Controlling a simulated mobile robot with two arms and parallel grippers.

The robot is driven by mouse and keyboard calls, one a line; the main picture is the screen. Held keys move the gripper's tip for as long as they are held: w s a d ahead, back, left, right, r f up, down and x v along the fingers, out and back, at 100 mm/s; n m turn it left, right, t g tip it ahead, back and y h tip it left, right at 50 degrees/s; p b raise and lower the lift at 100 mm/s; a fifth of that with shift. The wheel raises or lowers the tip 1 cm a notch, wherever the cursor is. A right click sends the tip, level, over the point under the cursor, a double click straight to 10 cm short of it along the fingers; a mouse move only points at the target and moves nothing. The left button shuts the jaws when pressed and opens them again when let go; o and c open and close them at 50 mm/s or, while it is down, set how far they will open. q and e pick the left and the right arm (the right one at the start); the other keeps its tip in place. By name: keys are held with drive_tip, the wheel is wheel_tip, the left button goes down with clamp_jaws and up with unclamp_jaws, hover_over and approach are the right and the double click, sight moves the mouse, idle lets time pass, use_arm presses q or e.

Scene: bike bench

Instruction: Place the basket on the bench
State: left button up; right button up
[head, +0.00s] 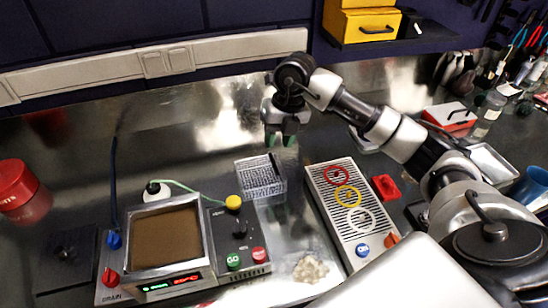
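The basket (260,180) is a small silvery wire-mesh box with a dark upright handle piece at its right back. It appears to rest on the metal bench (215,150), behind and right of the ultrasonic cleaner. My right gripper (281,140) points down just above and behind the basket, near the handle. Its two fingers look spread, with a gap between them and nothing visibly held. My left gripper is out of view.
The cleaner (165,240) has a brown-filled tank and a control panel. A grey slotted tray (320,190) with red, yellow and white rings lies to the right. A red block (385,187), a beige lump (310,269) and a red canister (18,185) are nearby.

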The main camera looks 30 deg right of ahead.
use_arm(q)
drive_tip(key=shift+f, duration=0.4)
use_arm(e)
drive_tip(key=v, duration=0.3)
drive_tip(key=shift+d+r, duration=0.1)
drive_tip(key=shift+r, duration=0.3)
idle(1.8)
